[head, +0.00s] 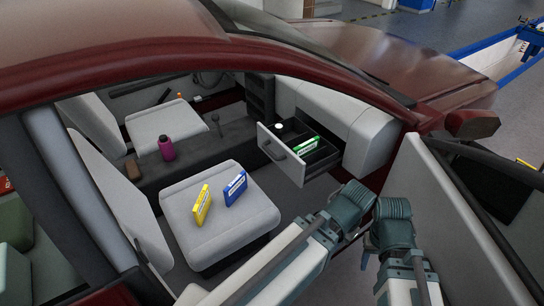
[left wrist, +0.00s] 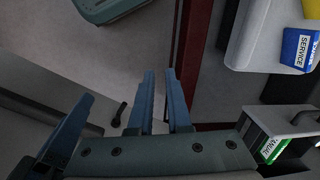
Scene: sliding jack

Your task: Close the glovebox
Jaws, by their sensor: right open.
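The glovebox drawer (head: 270,149) is pulled out from the light grey dashboard, with a handle on its front face. Inside lie a green box (head: 305,146) and a small white item (head: 278,127). The left wrist view shows the glovebox (left wrist: 254,137) at the lower right, with the green "MANUAL" box (left wrist: 272,150) in it. My left gripper (left wrist: 163,85) shows blue fingers there, with nothing seen between them and clear of the drawer; how far open it is stays unclear. My right gripper (head: 394,240) is open beside the left arm, right of and below the drawer; its fingertips are mostly hidden.
The near seat (head: 235,220) holds a yellow box (head: 202,206) and a blue box (head: 235,188). The open car door (head: 440,215) stands close to the right of my arms. The dark red door frame passes overhead.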

